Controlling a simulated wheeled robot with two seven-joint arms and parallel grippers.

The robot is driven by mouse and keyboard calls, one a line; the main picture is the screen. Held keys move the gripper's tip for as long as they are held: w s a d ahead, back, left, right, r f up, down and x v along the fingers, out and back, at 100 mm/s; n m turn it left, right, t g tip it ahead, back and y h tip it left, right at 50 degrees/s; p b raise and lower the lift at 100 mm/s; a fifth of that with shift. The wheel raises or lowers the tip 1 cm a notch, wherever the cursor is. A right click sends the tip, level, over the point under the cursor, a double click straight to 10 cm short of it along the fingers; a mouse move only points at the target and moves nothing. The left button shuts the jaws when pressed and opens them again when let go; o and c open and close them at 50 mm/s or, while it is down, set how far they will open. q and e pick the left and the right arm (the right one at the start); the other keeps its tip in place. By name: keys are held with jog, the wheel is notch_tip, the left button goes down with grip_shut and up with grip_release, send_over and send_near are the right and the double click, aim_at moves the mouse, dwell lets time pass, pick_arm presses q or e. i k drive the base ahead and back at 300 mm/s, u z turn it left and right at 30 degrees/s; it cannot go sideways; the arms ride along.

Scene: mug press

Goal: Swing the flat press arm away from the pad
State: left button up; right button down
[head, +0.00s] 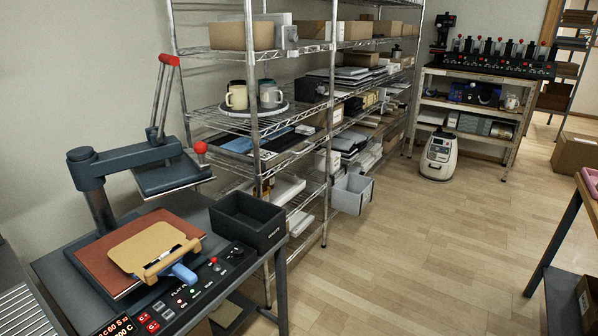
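The flat press stands on a dark bench at the left of the head view. Its dark press arm (125,160) reaches right from the post (98,203). The flat upper plate (172,180) hangs from the arm, raised and to the back right of the reddish-brown pad (95,252). The pad's top is open to view; I cannot tell whether the plate overhangs its far edge. A long lever with a red grip (169,60) stands up from the arm, and a red knob (200,148) is at the plate's right. Neither of my grippers is in view.
A black open bin (248,220) stands right of the press, behind the control panel (195,295). Wire shelving (215,113) is close behind.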

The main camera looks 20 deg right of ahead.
aim_at(88, 174)
jog(key=z, duration=0.6)
jog(key=i, duration=0.95)
jog(key=u, duration=0.15)
